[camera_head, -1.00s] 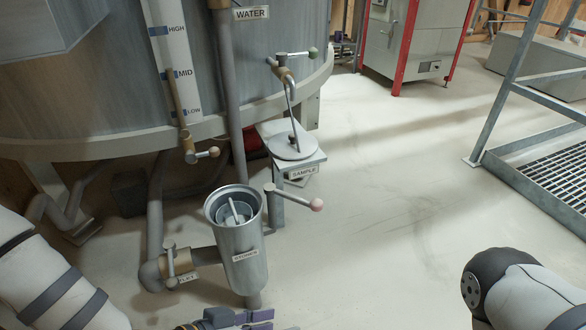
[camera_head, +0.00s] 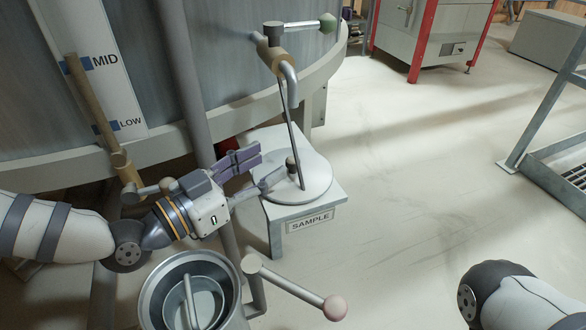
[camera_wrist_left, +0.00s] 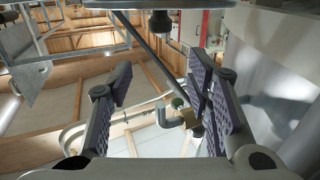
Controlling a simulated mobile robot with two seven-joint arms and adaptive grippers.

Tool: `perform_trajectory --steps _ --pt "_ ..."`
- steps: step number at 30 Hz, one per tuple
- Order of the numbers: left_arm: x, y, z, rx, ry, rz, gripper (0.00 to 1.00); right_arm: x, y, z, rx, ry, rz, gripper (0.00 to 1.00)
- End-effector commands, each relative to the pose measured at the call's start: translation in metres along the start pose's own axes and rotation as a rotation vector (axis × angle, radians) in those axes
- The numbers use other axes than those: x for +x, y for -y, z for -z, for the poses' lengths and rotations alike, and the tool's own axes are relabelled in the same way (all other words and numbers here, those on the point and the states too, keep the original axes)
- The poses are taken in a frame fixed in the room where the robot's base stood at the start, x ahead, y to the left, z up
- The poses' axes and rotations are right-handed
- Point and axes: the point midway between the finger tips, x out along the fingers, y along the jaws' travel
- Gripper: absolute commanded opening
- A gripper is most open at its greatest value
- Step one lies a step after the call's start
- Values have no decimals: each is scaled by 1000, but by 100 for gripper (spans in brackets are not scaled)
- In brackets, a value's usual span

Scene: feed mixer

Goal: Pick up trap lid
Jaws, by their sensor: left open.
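A round pale grey disc, which looks like the trap lid (camera_head: 314,185), lies flat on the small stand marked SAMPLE. A dark knob (camera_head: 291,162) stands up from it. My left gripper (camera_head: 262,172) reaches in from the left with its fingers spread, just left of the knob, apart from it and empty. In the left wrist view the picture is inverted: the disc's edge (camera_wrist_left: 105,4) and the knob (camera_wrist_left: 160,23) show at the top, beyond the open fingers (camera_wrist_left: 158,112). My right gripper is out of view.
A thin rod (camera_head: 291,135) slants from below the tap (camera_head: 275,55) to the disc. An open metal cylinder (camera_head: 150,290) with an inner cup stands in front, its pink-knobbed handle (camera_head: 334,307) sticking out right. The large tank (camera_head: 220,50) is behind.

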Motion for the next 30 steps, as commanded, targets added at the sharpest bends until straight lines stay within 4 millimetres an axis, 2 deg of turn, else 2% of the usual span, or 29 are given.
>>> perform_trajectory --steps 1,4,8,15,18,24,30 --pt "0 0 -20 -5 5 1 46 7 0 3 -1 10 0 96" --pt "1 0 -34 -3 3 0 46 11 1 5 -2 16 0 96" --pt "18 0 -29 1 -1 -1 46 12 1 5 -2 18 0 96" --pt "66 0 -30 -1 0 -1 46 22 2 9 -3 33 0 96" --pt "75 0 -28 0 1 -1 46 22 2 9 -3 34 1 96" --pt "76 0 -27 0 0 0 46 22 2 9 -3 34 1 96" --pt "75 0 -27 0 0 0 0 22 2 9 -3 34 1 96"
